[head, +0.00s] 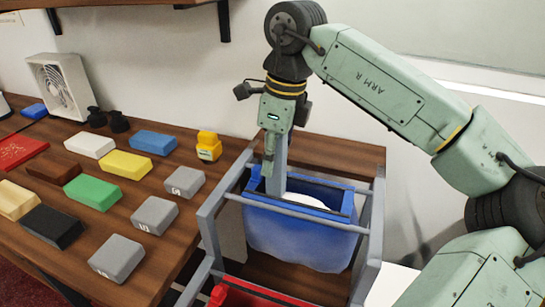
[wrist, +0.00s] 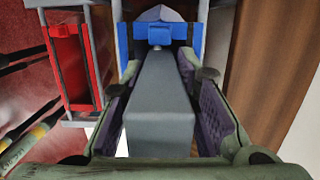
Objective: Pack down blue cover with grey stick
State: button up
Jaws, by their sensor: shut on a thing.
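The blue cover (head: 300,240) hangs like a bag in a grey frame, its mouth open at the top. Something white shows inside it. My gripper (head: 270,160) is above the left part of the cover's mouth and is shut on the grey stick (head: 280,165). The stick points down, and its lower end is in the mouth of the cover. In the wrist view the grey stick (wrist: 160,95) runs away between my fingers towards the blue cover (wrist: 123,45). Whether its tip touches the contents is hidden.
The grey frame (head: 209,235) has bars around the cover. A red container (head: 250,295) sits in the frame's nearer section. The wooden counter at left holds several coloured blocks, a yellow object (head: 208,146) and a white fan (head: 60,85). A wall is behind.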

jog(key=shift+r+p, duration=2.65)
jog(key=shift+r, duration=1.3)
jog(key=shift+r+p, duration=0.3)
jog(key=shift+r, duration=0.9)
jog(key=shift+d, duration=0.1)
